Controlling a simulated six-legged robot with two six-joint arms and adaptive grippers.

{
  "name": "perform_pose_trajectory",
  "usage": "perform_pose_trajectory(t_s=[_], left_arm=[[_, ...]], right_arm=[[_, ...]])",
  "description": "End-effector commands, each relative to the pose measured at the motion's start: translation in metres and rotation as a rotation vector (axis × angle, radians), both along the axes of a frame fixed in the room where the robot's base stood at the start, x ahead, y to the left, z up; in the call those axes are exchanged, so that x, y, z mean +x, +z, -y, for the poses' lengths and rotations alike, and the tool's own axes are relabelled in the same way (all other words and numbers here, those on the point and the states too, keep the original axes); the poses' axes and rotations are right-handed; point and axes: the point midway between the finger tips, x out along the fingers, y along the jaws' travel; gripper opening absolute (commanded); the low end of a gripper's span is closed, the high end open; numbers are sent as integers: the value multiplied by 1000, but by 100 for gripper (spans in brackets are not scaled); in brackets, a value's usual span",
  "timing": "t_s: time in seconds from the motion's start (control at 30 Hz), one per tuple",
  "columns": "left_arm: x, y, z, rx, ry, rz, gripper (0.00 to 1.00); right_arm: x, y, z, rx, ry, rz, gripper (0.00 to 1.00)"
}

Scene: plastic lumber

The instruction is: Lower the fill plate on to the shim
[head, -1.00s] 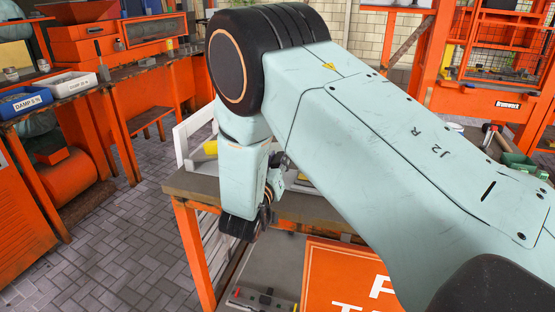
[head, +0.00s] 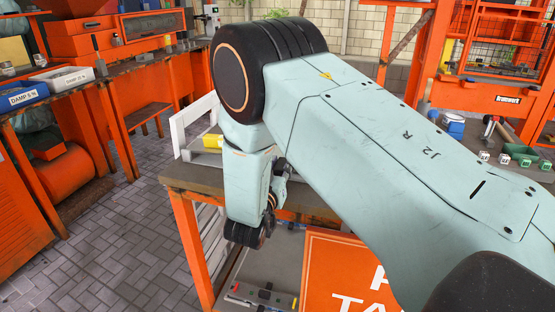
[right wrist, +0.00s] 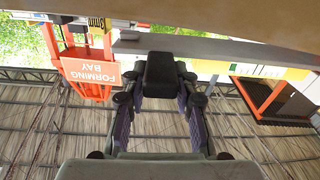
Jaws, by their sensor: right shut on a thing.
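In the head view my right forearm hides most of this gripper, and only a small part (head: 279,178) shows beside the wrist, above the bench (head: 190,178). I cannot make out the shim in either view. My left gripper is out of view.
A white frame (head: 184,138) and a yellow block (head: 211,141) are on the bench beyond my wrist. An orange sign (head: 335,270) stands below its front. A side bench with a blue bin (head: 22,97) is at left. Paved floor between is clear.

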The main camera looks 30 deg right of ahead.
Motion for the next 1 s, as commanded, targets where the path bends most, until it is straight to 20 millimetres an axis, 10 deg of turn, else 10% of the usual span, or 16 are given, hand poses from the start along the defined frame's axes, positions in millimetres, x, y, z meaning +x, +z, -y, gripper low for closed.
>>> perform_pose_trajectory(t_s=[0.5,0.53,1.0], left_arm=[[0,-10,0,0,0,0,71],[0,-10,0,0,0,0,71],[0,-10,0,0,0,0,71]], right_arm=[[-2,-21,2,-2,-1,-4,0],[-2,-21,2,-3,-1,-4,30],[-1,-20,1,-3,0,-2,51]])
